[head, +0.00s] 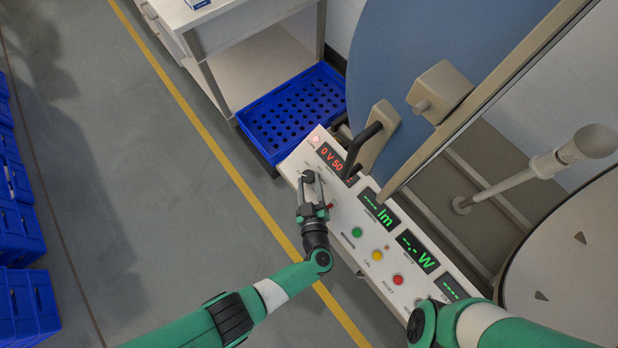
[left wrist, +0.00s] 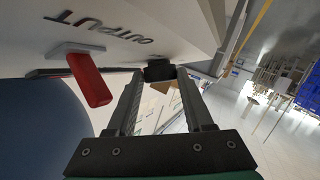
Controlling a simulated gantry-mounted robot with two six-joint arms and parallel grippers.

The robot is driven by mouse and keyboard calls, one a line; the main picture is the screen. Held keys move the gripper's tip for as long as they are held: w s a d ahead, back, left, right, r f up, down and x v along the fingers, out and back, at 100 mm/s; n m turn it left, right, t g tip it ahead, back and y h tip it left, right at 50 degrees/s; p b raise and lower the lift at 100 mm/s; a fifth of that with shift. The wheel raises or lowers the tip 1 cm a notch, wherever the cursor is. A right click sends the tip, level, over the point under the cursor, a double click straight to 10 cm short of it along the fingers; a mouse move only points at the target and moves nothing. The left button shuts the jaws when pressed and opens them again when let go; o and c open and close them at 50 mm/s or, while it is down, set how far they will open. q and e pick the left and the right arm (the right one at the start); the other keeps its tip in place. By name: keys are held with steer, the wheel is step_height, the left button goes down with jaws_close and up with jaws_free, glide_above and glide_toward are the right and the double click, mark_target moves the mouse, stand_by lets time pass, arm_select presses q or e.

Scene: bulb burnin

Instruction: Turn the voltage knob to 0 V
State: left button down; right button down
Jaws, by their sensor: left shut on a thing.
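The dark voltage knob (head: 308,176) sits on the sloped white control panel (head: 345,222), below the red display (head: 331,156) that reads "0 V 50". My left gripper (head: 309,180) is at the knob with its fingers on either side, shut on it. In the left wrist view the fingertips (left wrist: 160,74) close on the dark knob (left wrist: 160,71), which is partly hidden between them. A red switch lever (left wrist: 89,79) stands beside the fingers near the word OUTPUT. My right arm shows at the lower right of the head view, but its gripper is out of view.
Green (head: 357,232), yellow (head: 377,255) and red (head: 398,280) buttons line the panel.

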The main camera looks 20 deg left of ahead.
arm_select(q)
steer(key=shift+f, duration=0.2)
steer(key=shift+c, duration=1.4)
jaws_free()
steer(key=shift+r, duration=0.1)
steer(key=shift+s+d+r, duration=0.2)
steer(key=shift+s, duration=0.05)
steer(key=p+v, duration=0.4)
steer(key=v, duration=0.7)
steer(key=shift+p, duration=0.4)
